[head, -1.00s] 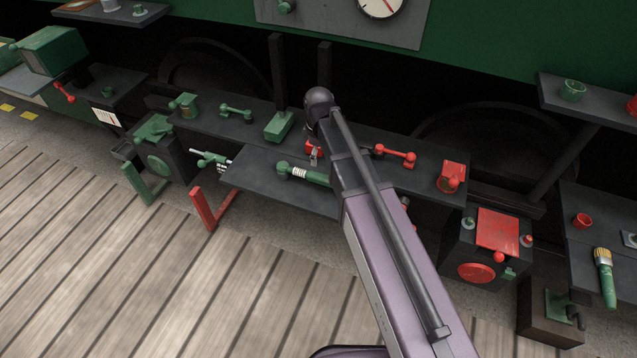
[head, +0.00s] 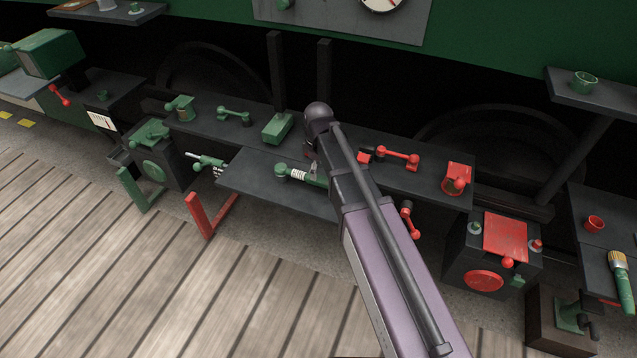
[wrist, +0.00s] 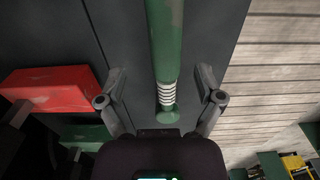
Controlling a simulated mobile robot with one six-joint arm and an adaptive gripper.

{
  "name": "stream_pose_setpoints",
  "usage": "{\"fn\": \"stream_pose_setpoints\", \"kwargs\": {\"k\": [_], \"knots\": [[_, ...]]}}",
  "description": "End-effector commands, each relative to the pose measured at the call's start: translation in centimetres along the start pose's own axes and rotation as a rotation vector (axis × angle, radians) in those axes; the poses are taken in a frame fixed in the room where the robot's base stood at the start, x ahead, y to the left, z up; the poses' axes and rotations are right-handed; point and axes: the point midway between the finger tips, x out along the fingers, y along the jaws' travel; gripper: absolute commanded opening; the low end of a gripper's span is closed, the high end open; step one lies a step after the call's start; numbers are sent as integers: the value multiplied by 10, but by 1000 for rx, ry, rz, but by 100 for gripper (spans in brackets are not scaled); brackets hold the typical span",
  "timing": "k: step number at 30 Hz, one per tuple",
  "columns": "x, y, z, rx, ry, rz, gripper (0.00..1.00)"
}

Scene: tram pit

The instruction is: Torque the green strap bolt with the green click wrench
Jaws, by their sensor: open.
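The green click wrench (head: 291,172) lies on the dark lower shelf, with a round end on the left and white bands near it. My arm hides its right part in the head view. In the wrist view its green shaft (wrist: 166,45) runs between my fingers, with gaps on both sides. My gripper (wrist: 163,75) is open and empty, straddling the wrench from above near the bands. In the head view my gripper (head: 314,170) is mostly hidden by my arm. A green block (head: 277,127) sits below a dark upright strap; I cannot tell which part is the green strap bolt.
A red block (wrist: 55,90) lies left of my fingers in the wrist view. Red double-ended fittings (head: 397,158) and a red bracket (head: 457,178) stand on the right of the bench. A red-topped box (head: 505,237) stands lower right.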

Motion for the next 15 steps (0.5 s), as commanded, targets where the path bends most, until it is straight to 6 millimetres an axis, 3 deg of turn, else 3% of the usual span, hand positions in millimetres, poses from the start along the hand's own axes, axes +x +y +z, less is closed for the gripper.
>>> {"fn": "stream_pose_setpoints", "kwargs": {"k": [8,15], "knots": [[1,0,0,0,0,0,86],[14,-3,-1,-1,0,0,86]]}}
